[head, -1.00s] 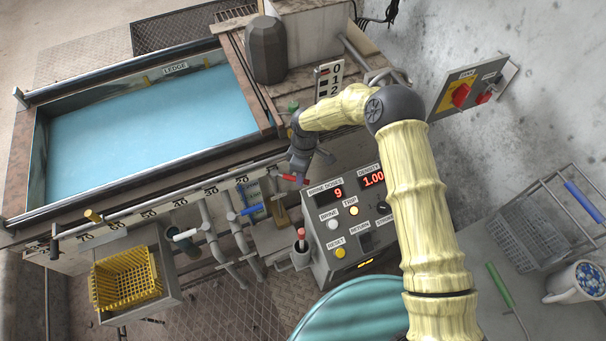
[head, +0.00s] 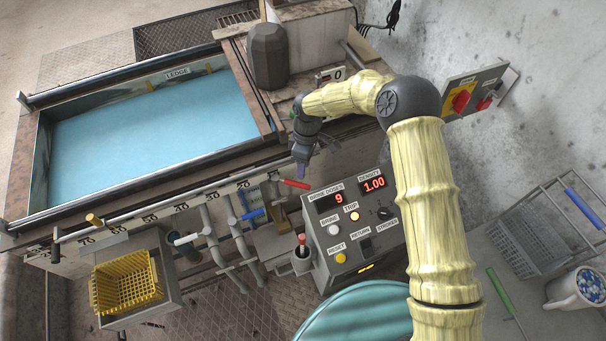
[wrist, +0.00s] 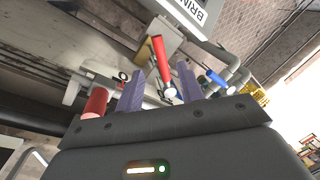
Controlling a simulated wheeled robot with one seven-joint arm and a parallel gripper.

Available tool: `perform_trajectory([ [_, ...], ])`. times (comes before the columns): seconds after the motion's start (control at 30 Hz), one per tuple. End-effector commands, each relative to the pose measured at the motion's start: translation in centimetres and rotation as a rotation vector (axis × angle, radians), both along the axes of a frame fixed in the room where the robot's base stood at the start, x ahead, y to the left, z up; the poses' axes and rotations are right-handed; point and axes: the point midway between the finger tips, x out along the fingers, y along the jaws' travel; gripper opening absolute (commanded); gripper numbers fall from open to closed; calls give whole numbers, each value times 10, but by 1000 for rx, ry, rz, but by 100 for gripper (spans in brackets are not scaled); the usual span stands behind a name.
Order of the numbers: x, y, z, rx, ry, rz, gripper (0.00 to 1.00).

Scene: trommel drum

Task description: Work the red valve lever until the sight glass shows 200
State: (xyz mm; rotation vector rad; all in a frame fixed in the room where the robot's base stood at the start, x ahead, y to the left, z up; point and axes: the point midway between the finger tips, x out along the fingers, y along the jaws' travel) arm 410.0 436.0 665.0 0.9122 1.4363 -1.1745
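The red valve lever (head: 295,184) sticks out from the front of the tank, above the control box. In the wrist view the red lever (wrist: 160,58) shows beyond and between my two purple fingers. My gripper (head: 301,173) points down just above the lever in the head view. In the wrist view my gripper (wrist: 160,86) has its fingers apart with nothing held; contact with the lever cannot be told. A plate marked 0 (head: 337,74) is mostly hidden behind my arm. I cannot make out a sight glass reading.
A blue lever (head: 252,214) is left of the red one. A yellow basket (head: 127,281) stands lower left. A teal drum (head: 355,310) is below.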

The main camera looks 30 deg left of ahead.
Motion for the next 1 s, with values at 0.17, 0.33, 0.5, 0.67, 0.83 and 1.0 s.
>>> perform_trajectory([
  [0.17, 8, 2, 37, 1, -3, -1, 38],
  [0.33, 15, 3, 70, 1, -3, -1, 38],
  [0.5, 19, 4, 95, 1, -1, -2, 38],
  [0.67, 20, 5, 104, 0, 1, 0, 38],
  [0.83, 20, 5, 104, -1, 1, 0, 38],
  [1.0, 22, 2, 105, -1, -3, -8, 38],
])
